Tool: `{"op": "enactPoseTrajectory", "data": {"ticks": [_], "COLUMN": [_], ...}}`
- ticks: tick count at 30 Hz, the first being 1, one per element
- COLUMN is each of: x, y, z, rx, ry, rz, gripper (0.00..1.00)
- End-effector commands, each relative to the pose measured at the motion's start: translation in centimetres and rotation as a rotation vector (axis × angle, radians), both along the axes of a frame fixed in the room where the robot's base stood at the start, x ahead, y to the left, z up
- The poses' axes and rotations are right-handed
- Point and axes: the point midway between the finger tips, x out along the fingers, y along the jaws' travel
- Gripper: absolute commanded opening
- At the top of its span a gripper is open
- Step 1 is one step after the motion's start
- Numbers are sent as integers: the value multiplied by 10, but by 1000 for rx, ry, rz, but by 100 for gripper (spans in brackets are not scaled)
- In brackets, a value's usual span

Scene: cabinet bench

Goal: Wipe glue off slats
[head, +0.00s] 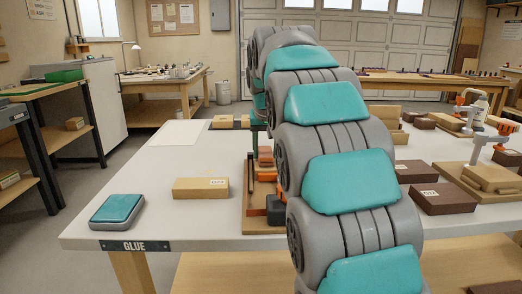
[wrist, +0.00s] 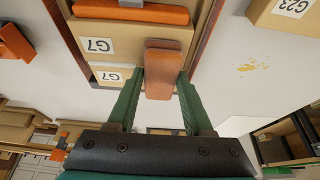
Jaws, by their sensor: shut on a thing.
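My gripper (wrist: 161,82) is shut on a rust-brown block (wrist: 163,68) with rounded edges, held between its two green fingers. In the wrist view, the block overlaps two pale wooden slats labelled G7 (wrist: 113,47); I cannot tell whether it touches them. An orange clamp bar (wrist: 130,11) crosses the slats. In the head view, the clamped work (head: 264,190) sits on a wooden board near the bench's front edge, partly hidden by my arm. A yellow smear (wrist: 253,66) lies on the white surface to the right in the wrist view. No glue on the slats can be made out.
A labelled pale block (head: 201,188) and a teal-and-grey pad (head: 117,211) lie on the white bench (head: 150,177), left of the clamped work. The pad is by the GLUE sign (head: 135,246). Dark brown blocks (head: 443,198) stand to the right. The bench's left side has free room.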

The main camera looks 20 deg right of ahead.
Motion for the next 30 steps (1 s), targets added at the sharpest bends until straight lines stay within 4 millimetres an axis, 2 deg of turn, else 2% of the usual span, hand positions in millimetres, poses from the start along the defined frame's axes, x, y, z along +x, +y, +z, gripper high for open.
{"op": "enactPoseTrajectory", "data": {"ticks": [30], "x": [-10], "y": [-36], "z": [-2], "rx": [0], "ry": [3], "rz": [-1], "gripper": [7]}}
